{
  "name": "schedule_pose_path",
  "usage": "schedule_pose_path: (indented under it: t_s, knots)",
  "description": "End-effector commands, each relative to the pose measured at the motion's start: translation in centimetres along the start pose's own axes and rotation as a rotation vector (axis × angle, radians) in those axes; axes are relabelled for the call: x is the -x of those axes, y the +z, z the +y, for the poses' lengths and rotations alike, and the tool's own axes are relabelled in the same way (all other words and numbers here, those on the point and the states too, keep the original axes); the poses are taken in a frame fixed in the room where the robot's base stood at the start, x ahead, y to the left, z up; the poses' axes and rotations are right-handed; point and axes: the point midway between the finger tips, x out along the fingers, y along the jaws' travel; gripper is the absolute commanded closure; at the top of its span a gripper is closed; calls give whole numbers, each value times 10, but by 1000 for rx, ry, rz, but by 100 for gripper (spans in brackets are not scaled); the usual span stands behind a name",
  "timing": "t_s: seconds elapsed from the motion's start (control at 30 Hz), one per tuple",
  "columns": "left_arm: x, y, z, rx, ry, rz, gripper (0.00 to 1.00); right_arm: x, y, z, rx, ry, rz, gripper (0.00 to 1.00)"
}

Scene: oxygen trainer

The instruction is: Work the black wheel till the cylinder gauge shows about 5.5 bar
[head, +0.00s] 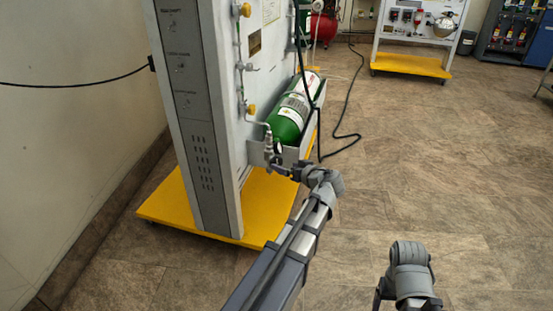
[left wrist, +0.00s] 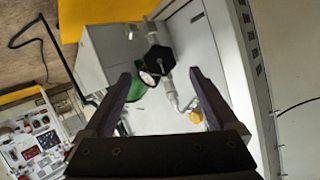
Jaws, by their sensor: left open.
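The black wheel (left wrist: 160,60) shows in the left wrist view as a dark, many-sided knob on the cylinder's valve. The small round cylinder gauge (left wrist: 148,78) sits beside it with a pale face; its reading is too small to make out. The green cylinder (head: 290,117) lies tilted in a grey holder on the trainer's side. My left gripper (head: 275,170) is at the valve end of the cylinder. In the left wrist view, the left gripper (left wrist: 160,77) is open, its fingers on either side of the wheel and gauge, apparently holding nothing.
The trainer panel (head: 203,115) stands on a yellow base (head: 265,205). A black hose (head: 345,110) trails over the floor. Another panel on a yellow base (head: 412,64) stands at the back. My right arm's end (head: 408,270) is at the lower right; its fingers are unclear. Floor between is free.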

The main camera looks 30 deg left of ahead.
Motion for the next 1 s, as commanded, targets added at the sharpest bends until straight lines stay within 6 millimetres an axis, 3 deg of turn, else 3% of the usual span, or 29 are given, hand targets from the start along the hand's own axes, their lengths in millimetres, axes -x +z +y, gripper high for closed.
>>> schedule_pose_path:
  t_s: [0.17, 0.6, 1.0]
  knots:
    - [-11, 2, 2, 2, -1, 0, 7, -6, 0, -1, -1, 0, 0, 22]
    - [-71, 2, 2, -2, -2, 0, 7, -28, -2, -3, -6, 0, 0, 22]
    - [-79, 0, 0, -2, -1, 0, 7, -30, -2, -3, -6, 0, 1, 22]
